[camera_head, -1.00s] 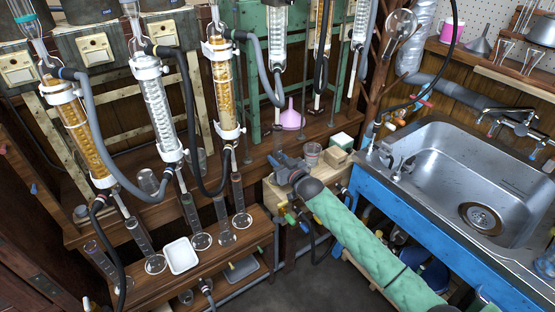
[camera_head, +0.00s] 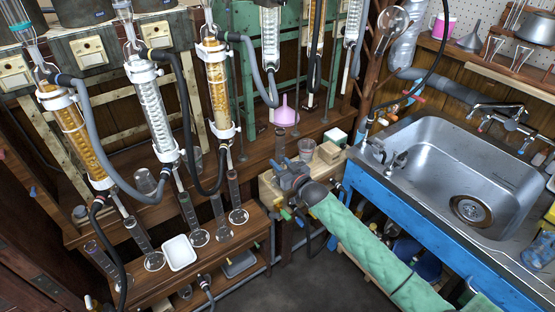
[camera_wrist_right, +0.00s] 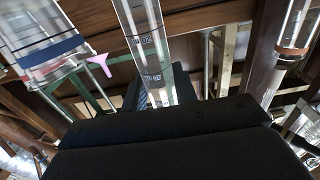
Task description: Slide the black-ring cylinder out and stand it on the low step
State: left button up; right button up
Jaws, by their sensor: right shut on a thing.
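My right gripper (camera_head: 288,168) is shut on a clear glass cylinder (camera_wrist_right: 148,45), which rises between its dark fingers in the right wrist view. Dark marks show on its wall; its base and any black ring are hidden or too small to tell. In the head view the gripper is over a pale wooden stand (camera_head: 268,200), and whether the cylinder touches it cannot be told. Several clear cylinders (camera_head: 191,212) stand on the low brown wooden step (camera_head: 222,262) to the left. My left gripper is not in view.
A white tray (camera_head: 179,253) lies among the cylinders on the step. A pink funnel (camera_head: 286,112) is farther back. Grey hoses hang at left; a blue-sided sink (camera_head: 450,170) is at right.

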aim_at(283, 165)
jog(key=shift+p+v, duration=0.95)
jog(key=shift+v, duration=1.25)
